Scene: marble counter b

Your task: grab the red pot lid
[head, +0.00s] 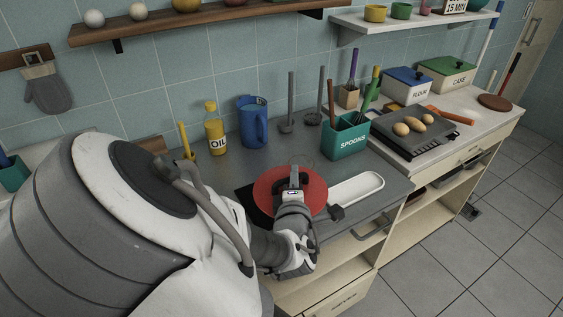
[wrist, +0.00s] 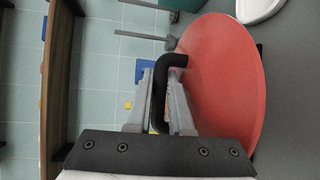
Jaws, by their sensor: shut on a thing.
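The red pot lid (head: 265,192) is a round red disc with a black loop handle. In the head view it is at the middle of the grey counter, with my gripper (head: 295,182) over it. In the wrist view the lid (wrist: 228,85) fills the right side, and its black handle (wrist: 160,88) lies between the two fingers of my gripper (wrist: 165,100). My gripper is shut on the handle. Whether the lid touches the counter is hard to tell.
A white oblong tray (head: 357,189) lies just right of the lid. Behind stand a teal spoons holder (head: 345,143), a blue jug (head: 252,125) and an oil bottle (head: 214,135). A dark tray with eggs (head: 440,135) is farther right. A wooden shelf (head: 200,20) hangs above.

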